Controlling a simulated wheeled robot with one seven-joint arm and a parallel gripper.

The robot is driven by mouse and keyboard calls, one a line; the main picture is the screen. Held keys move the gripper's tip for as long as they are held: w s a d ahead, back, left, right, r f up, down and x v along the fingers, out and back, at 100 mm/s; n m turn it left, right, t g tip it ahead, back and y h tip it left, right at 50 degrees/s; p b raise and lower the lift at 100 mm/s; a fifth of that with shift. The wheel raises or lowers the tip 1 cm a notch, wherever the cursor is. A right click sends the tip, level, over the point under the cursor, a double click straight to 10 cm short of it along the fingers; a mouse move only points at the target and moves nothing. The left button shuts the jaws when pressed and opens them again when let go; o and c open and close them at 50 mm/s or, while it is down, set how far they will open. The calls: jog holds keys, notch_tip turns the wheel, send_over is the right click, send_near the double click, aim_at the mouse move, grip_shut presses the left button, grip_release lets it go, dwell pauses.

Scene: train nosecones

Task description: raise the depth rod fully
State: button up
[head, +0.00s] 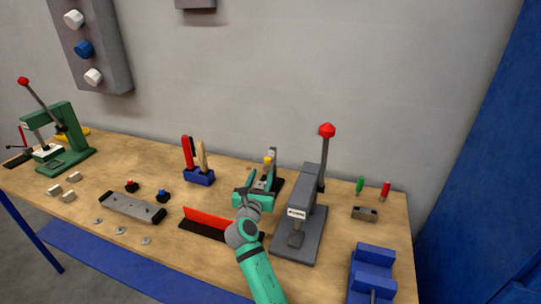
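My gripper (256,189) is at the middle of the workbench, reaching away from the camera at the end of my teal arm.
A grey press (303,215) with a red-knobbed lever (326,130) stands close right of my gripper. A red-and-black strip (208,219) lies close left. A blue tool holder (199,177), a green press (66,140) and a blue vise-like block (373,270) also occupy the bench.

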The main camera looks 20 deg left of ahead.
aim_at(267, 161)
jog(key=w, duration=0.7)
jog(key=w+a, duration=0.1)
jog(key=w, duration=0.2)
jog(key=shift+w+a, duration=0.1)
jog(key=shift+w, duration=0.2)
grip_shut()
